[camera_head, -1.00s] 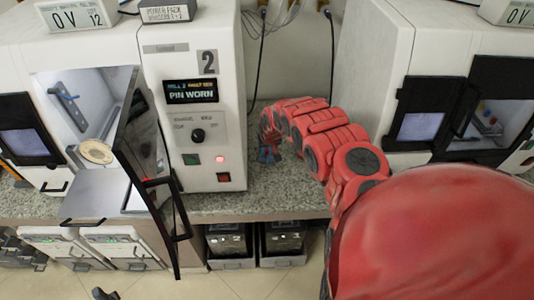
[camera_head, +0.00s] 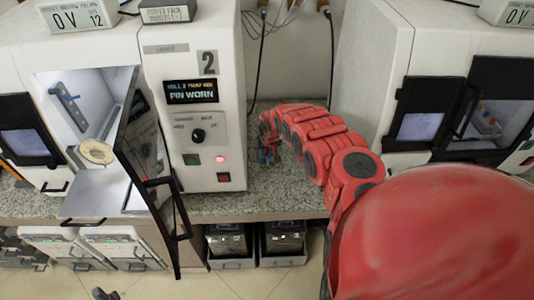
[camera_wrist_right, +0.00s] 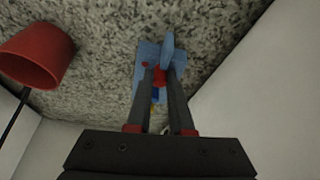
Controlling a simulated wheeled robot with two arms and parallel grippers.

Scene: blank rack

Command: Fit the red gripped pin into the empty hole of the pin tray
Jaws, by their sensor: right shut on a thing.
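The blue pin tray (camera_head: 266,157) lies on the speckled counter near the wall side of machine 2. In the right wrist view the tray (camera_wrist_right: 147,66) shows beyond my fingertips, with small red and yellow spots on it and a raised light-blue part. My right gripper (camera_wrist_right: 162,80) is shut on the red pin (camera_wrist_right: 159,77), which shows between the fingertips over the tray. The pin's lower end and the empty hole cannot be made out. My left gripper is not in view.
A red cup-like object (camera_wrist_right: 38,55) stands left of the tray in the wrist view. Machine 2 (camera_head: 200,110), with its door (camera_head: 150,160) open, is left of the tray. Another white machine (camera_head: 375,70) stands right. Bare counter (camera_head: 230,203) lies in front.

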